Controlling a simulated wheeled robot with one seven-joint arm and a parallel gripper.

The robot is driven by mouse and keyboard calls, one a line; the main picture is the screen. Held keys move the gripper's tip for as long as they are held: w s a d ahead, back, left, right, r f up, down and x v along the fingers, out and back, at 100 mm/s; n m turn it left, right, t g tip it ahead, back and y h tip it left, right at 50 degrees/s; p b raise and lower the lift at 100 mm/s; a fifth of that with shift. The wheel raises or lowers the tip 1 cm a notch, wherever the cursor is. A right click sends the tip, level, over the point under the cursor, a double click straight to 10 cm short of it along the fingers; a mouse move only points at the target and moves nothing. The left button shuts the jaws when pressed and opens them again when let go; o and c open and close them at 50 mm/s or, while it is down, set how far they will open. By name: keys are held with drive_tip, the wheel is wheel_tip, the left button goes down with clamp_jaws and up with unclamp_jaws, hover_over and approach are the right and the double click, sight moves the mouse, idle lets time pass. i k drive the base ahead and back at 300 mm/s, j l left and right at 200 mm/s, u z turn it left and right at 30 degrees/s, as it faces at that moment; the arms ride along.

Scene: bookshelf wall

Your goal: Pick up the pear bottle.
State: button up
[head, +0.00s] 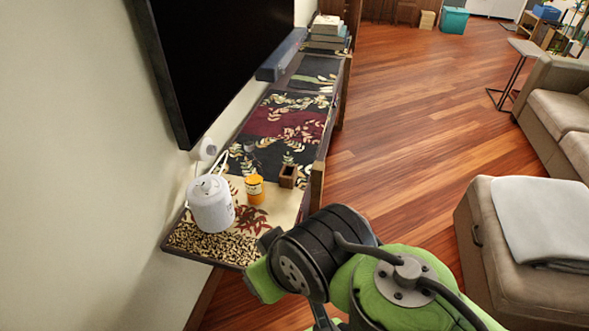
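An orange bottle (254,189) with a pale label stands upright near the front end of a long, low shelf (180,249) along the left wall. A larger whitish-grey canister (211,204) with a rounded lid stands just left of it. No pear marking is legible on either, so I cannot tell which is the pear bottle. My green and black arm fills the lower middle, right of the shelf's front end. My gripper's fingers do not show, and nothing is seen held.
A small brown open box (288,176) stands right of the orange bottle. A dark television (215,45) overhangs the shelf, with a soundbar (282,55) beyond. Stacked books (327,37) are at the far end. An ottoman (505,255) is at right; wooden floor (400,130) lies open between.

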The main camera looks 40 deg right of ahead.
sight(252, 167)
drive_tip(key=z, duration=0.65)
drive_tip(key=i+j+u, duration=0.15)
drive_tip(key=u, duration=0.25)
drive_tip(key=i+j+u, duration=0.15)
drive_tip(key=u, duration=0.25)
drive_tip(key=i+u, duration=0.2)
drive_tip(key=u, duration=0.2)
drive_tip(key=i+u, duration=0.2)
drive_tip(key=u, duration=0.2)
